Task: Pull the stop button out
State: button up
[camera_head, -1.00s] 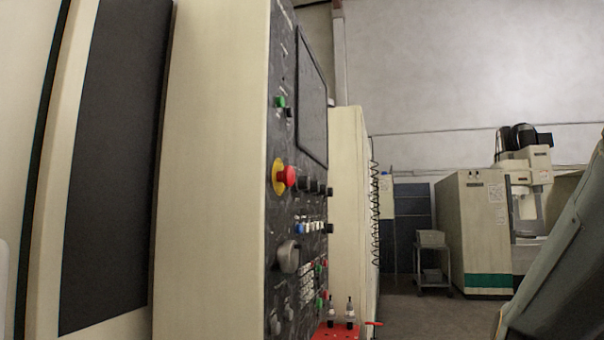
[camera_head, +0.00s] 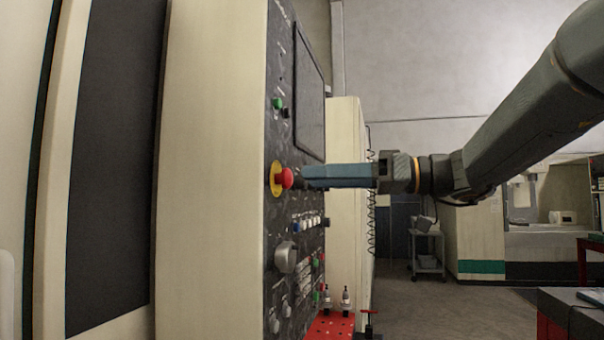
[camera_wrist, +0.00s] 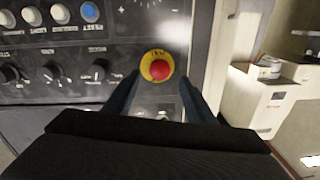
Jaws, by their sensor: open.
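The stop button (camera_head: 286,178) is a red mushroom knob on a yellow ring, mounted on the dark control panel (camera_head: 305,266) of the cream machine. My gripper (camera_head: 306,175) reaches in from the right, level with the button, its fingertips close to the red knob. In the wrist view the red stop button (camera_wrist: 160,70) shows just beyond and between the two open fingers (camera_wrist: 159,86). Nothing is held. Whether the fingertips overlap the knob in depth is hard to tell.
Knobs and small push buttons (camera_wrist: 60,13) sit on the panel near the stop button. A dark screen (camera_head: 308,95) is above. A red perforated tray (camera_head: 332,326) with small holders stands below. A grey cart (camera_head: 427,250) stands on open floor behind.

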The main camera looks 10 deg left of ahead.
aim_at(292, 178)
jog(key=shift+a+p, duration=0.7)
jog(key=shift+a, duration=1.4)
jog(key=shift+c, duration=0.4)
grip_shut()
